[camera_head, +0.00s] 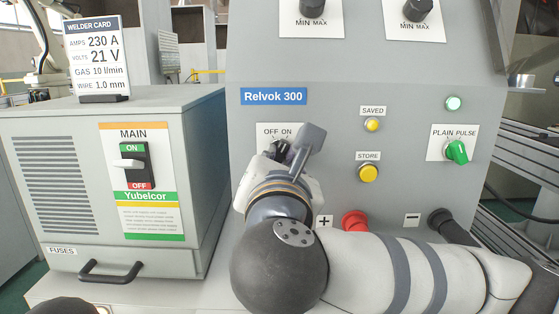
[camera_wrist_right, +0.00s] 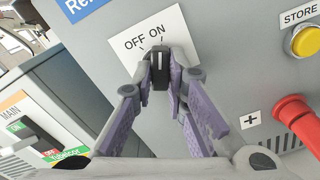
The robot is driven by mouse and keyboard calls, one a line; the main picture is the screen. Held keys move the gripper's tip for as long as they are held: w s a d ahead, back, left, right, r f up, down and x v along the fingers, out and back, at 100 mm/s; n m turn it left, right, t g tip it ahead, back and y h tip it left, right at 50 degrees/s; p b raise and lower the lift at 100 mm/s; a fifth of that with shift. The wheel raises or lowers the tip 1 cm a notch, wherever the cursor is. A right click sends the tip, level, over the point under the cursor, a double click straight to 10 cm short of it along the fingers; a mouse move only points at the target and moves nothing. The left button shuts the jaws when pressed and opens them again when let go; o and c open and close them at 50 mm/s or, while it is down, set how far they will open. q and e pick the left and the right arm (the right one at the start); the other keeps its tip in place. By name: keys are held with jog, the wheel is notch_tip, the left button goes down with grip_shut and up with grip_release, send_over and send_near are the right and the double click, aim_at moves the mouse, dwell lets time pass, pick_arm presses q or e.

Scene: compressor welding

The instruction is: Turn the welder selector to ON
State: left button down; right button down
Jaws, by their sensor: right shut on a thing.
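The welder (camera_head: 340,120), labelled Relvok 300, has a black selector knob (camera_wrist_right: 160,70) on a white OFF/ON plate (camera_wrist_right: 148,30). My right gripper (camera_wrist_right: 160,78) is shut on the selector knob, with a finger on each side of it. In the head view the right gripper (camera_head: 292,152) covers most of the knob and the lower part of the plate (camera_head: 267,132). In the right wrist view the knob stands roughly upright in the picture, below the OFF and ON words. I cannot tell exactly which word it points to. My left gripper is not in view.
A yellow STORE button (camera_head: 368,173), a yellow SAVED light (camera_head: 372,125) and a green PLAIN/PULSE knob (camera_head: 457,151) are right of the selector. A red plus connector (camera_head: 355,220) sits below. The Yubelcor box (camera_head: 60,180) with its MAIN switch (camera_head: 133,164) stands at left.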

jog(key=shift+r+m, duration=0.1)
jog(key=shift+m, duration=0.3)
jog(key=c, duration=1.6)
grip_release()
jog(key=shift+w, duration=0.1)
jog(key=s, duration=0.7)
jog(key=shift+s, duration=0.25)
